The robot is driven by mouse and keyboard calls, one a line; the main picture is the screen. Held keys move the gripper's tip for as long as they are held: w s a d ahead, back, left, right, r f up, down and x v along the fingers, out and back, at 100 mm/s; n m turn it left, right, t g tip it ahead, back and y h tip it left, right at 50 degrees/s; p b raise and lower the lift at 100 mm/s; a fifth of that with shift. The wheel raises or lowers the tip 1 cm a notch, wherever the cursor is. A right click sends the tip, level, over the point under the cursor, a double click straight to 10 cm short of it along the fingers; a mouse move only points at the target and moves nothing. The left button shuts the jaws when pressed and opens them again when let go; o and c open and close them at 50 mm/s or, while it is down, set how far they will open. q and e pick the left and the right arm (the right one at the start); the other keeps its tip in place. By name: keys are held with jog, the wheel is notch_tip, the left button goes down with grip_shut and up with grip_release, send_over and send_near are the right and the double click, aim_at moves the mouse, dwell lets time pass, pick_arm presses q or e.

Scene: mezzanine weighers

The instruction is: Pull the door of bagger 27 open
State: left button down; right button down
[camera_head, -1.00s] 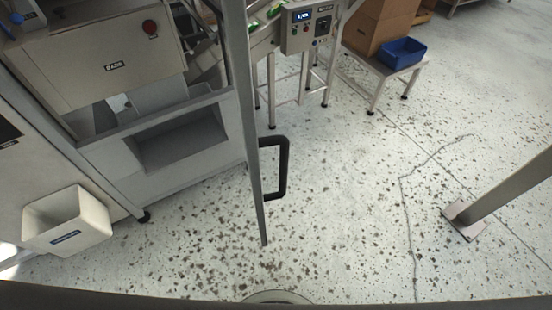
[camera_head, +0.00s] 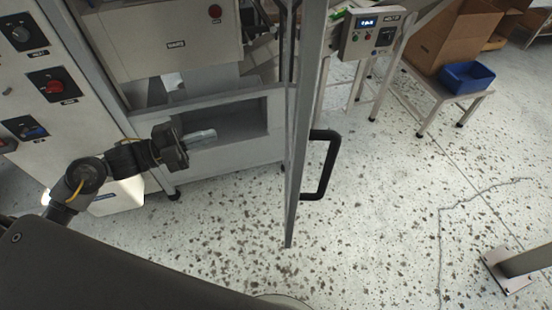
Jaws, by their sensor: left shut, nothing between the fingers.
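The door (camera_head: 294,170) of the bagger (camera_head: 165,40) stands swung out from the machine front and shows nearly edge-on, as a narrow grey frame. Its black bar handle (camera_head: 331,165) is on the right-hand side of the door. My left gripper (camera_head: 206,136) is shut and empty. It is left of the door, on the side facing the bagger, and appears in front of the machine's lower recess (camera_head: 225,122). A gap shows between its fingertips and the door frame. My right gripper is not in view. No number 27 is readable.
A white bin (camera_head: 118,198) is partly hidden behind my left arm. A control box (camera_head: 370,35) on a legged stand and a blue tray (camera_head: 467,77) on a low bench are at upper right. A post foot (camera_head: 507,272) stands at lower right.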

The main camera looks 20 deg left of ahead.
pick_arm(q)
jog(key=s+d+r+m+g+h, duration=0.2)
jog(key=s+d+r+m+g, duration=0.4)
jog(key=s+m, duration=0.25)
jog(key=p+x, duration=0.6)
jog(key=x, duration=0.7)
jog(key=shift+s+d, duration=0.3)
jog(key=shift+d, duration=0.1)
jog(key=shift+n, duration=0.25)
